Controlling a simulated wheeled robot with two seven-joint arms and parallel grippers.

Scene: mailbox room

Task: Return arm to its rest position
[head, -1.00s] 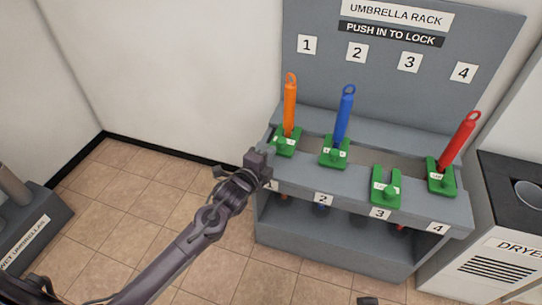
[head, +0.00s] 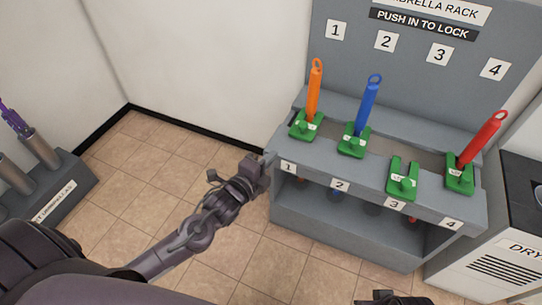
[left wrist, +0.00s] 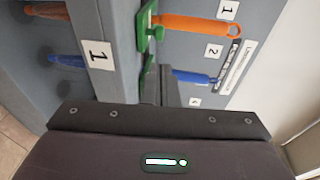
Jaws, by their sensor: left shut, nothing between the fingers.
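My left arm reaches in from the lower left in the head view. Its gripper (head: 262,170) is shut and empty, close to the left end of the umbrella rack (head: 300,205), near the slot 1 label. In the left wrist view the dark gripper (left wrist: 158,85) points at the rack front, and the label 1 and orange umbrella (left wrist: 195,25) show beyond it. A small dark part at the bottom edge of the head view (head: 390,297) seems to be my right gripper; its fingers are not clear.
The rack holds an orange umbrella (head: 315,90), a blue one (head: 368,105) and a red one (head: 483,138) in green holders; holder 3 (head: 403,180) is empty. A dryer (head: 490,255) stands right, a wet umbrella stand (head: 60,190) left. Tiled floor between is clear.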

